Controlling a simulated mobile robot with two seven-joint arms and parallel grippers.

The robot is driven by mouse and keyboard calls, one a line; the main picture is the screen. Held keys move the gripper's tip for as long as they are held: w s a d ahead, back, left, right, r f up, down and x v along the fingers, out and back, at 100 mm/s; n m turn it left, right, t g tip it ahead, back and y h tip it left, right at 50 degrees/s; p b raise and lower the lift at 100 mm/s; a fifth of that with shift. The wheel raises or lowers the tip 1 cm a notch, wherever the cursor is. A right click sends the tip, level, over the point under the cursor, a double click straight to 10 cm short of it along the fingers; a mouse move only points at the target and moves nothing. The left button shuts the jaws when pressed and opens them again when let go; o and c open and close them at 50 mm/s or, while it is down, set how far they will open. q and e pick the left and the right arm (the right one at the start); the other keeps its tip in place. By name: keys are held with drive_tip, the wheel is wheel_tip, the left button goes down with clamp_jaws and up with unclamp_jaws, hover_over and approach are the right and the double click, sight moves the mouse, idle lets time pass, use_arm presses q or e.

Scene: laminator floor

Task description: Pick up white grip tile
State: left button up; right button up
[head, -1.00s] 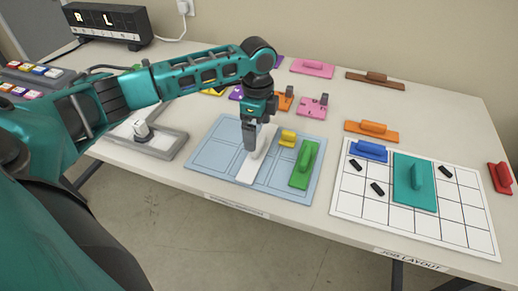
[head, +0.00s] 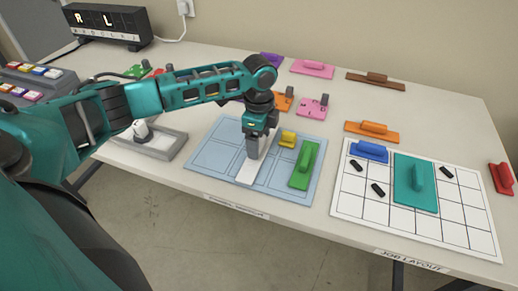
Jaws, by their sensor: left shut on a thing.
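The white grip tile (head: 248,175) is a long flat white piece on the light blue panel tray (head: 213,160), left of the yellow and green tiles. My left gripper (head: 253,150) points down over its far part and is shut on its grip, which the fingers mostly hide. The tile looks to be at the tray's surface; I cannot tell whether it is lifted. My right gripper is not in view.
A small yellow tile (head: 287,139) and a green tile (head: 304,168) sit close to the right. The job layout board (head: 345,195) holds blue and teal (head: 405,190) tiles and several black pieces. Pink (head: 312,67), brown and orange (head: 372,132) tiles lie behind.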

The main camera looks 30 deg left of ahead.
use_arm(q)
drive_tip(key=c, duration=0.4)
drive_tip(key=shift+c, duration=0.2)
drive_tip(key=shift+r, duration=0.15)
